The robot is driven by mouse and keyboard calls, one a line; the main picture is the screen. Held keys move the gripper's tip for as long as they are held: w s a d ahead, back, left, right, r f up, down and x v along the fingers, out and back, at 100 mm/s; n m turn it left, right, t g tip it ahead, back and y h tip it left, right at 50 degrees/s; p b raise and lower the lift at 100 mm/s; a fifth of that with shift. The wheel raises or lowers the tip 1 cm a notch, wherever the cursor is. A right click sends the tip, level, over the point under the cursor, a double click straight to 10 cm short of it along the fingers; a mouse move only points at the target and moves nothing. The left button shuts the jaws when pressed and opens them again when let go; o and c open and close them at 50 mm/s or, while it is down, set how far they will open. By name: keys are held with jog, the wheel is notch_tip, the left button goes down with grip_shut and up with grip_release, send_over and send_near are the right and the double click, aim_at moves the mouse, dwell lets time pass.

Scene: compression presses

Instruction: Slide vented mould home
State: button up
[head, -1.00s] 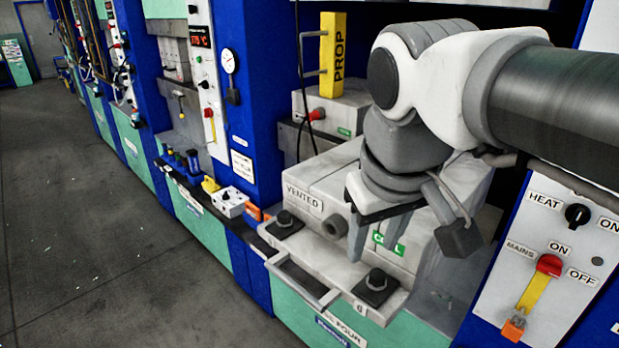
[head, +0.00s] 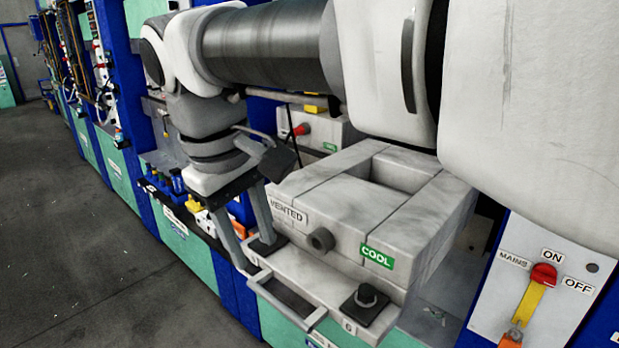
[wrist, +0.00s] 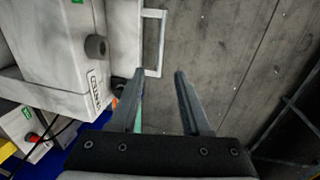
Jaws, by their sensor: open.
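The vented mould (head: 345,205) is a pale grey block with a "VENTED" label, a green "COOL" label and a round dark port on its front. It sits on a light plate with a metal loop handle (head: 288,305) jutting forward. My gripper (head: 255,252) is open and empty, fingers pointing down, at the left front corner of the mould. In the wrist view my gripper (wrist: 159,73) has its fingertips close to one end of the handle (wrist: 152,42); I cannot tell if they touch. The mould (wrist: 60,55) is to the left there.
A panel with a red mains switch (head: 544,275) stands at the right. Small bottles and boxes lie on the ledge at the left, behind my gripper. A red knob (head: 301,129) is behind the mould. The dark floor (head: 90,240) at the left is clear.

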aim_at(273, 300)
jog(key=f, duration=0.3)
jog(key=w+d+f, duration=0.1)
jog(key=f, duration=0.3)
jog(key=f+b, duration=0.1)
jog(key=f, duration=0.3)
jog(key=shift+w+d+f, duration=0.15)
jog(key=shift+w+d, duration=0.1)
jog(key=shift+w, duration=0.1)
grip_shut()
dwell(0.7)
